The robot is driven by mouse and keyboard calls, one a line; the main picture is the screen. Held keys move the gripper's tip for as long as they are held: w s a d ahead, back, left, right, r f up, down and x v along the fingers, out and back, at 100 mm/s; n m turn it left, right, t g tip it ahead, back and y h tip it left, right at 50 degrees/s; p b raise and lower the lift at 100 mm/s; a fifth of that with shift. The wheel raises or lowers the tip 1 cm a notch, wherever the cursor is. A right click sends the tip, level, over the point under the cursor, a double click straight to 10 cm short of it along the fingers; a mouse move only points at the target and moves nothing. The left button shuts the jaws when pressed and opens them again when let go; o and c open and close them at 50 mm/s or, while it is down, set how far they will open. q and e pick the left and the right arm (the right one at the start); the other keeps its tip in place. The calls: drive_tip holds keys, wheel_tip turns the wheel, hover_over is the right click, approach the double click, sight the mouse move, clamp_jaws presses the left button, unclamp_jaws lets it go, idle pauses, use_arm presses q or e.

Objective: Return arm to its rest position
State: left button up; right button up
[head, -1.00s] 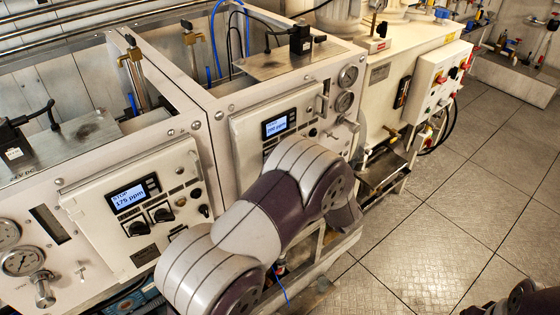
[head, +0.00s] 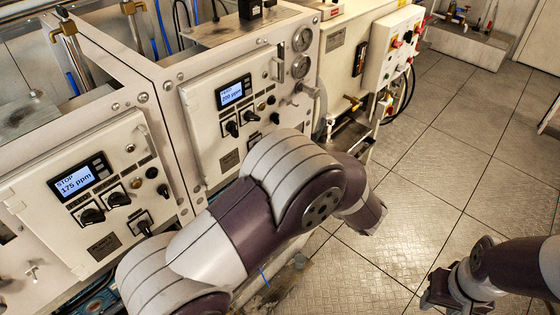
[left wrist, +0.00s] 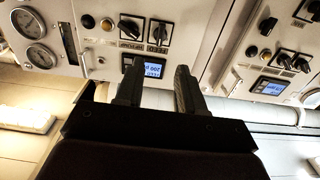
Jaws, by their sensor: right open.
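My left arm (head: 235,225) reaches across the lower middle of the head view, in front of the watermaker panels. Its far end (head: 368,212) is over the floor, and its fingers are hard to make out there. In the left wrist view my left gripper (left wrist: 159,75) has its two dark fingers apart, with nothing held between them. A panel with a display shows behind the fingers, upside down. My right gripper (head: 436,292) is at the lower right of the head view, open and empty above the floor. No object is in either gripper.
The left panel (head: 93,190) has a display reading STOP, 175 ppm. The second panel (head: 225,130) reads 200 ppm, with gauges (head: 301,52) beside it. A white switch box (head: 392,45) is farther back. The tiled floor (head: 440,150) on the right is clear.

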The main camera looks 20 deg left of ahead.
idle(0.4)
use_arm(q)
drive_tip(key=w+d+f+m+t+h, duration=0.3)
drive_tip(key=w+d+f+m+h, duration=0.2)
drive_tip(key=d+f+m+h, duration=0.7)
drive_tip(key=s+a+f+m+g+h+b, duration=0.1)
drive_tip(key=s+a+f+g+h, duration=0.2)
drive_tip(key=s, duration=0.6)
drive_tip(key=s+a+f+m+g+h+b, duration=0.1)
drive_tip(key=s+a+g+h+b, duration=0.15)
drive_tip(key=s+g, duration=0.45)
drive_tip(key=s+a+r+t, duration=0.1)
drive_tip(key=s+a, duration=0.3)
drive_tip(key=a, duration=0.2)
drive_tip(key=shift+r+t+y, duration=0.3)
drive_tip(key=shift+r+y, duration=0.05)
drive_tip(key=shift+y, duration=0.1)
